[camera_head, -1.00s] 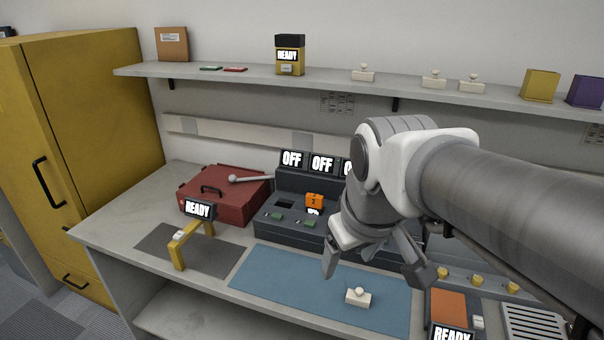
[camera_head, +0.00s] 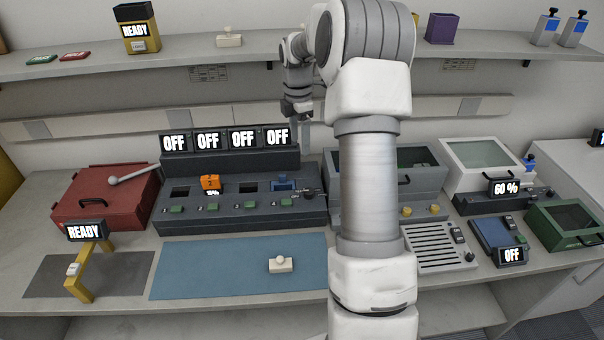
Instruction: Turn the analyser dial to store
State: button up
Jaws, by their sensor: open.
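I cannot tell for certain which unit is the analyser, and no dial marked store is readable. A grey cabinet (camera_head: 428,178) with a dark window stands right of the charger bank, with yellow knobs (camera_head: 406,211) along its front; my arm hides its middle. My gripper (camera_head: 299,113) is small and far in this view, pointing down in front of the back wall, above the bank's right end. It is open, appears empty and is apart from the knobs.
The charger bank (camera_head: 236,222) has several OFF displays and an orange radio (camera_head: 210,182). A red case (camera_head: 110,197) stands left; a blue mat (camera_head: 200,270) bears a white stamp-like piece (camera_head: 280,264). A shelf (camera_head: 190,60) runs behind. A 60 % unit (camera_head: 490,160) stands right.

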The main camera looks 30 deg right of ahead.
aim_at(308, 191)
jog(key=shift+n, duration=0.7)
jog(key=d+f, duration=0.1)
jog(key=f, duration=0.5)
jog(key=d+f+p, duration=0.1)
jog(key=f, duration=0.6)
jog(key=d+f+p, duration=0.1)
jog(key=f, duration=0.6)
jog(key=shift+w+d, duration=0.25)
jog(key=shift+w, duration=0.15)
grip_shut()
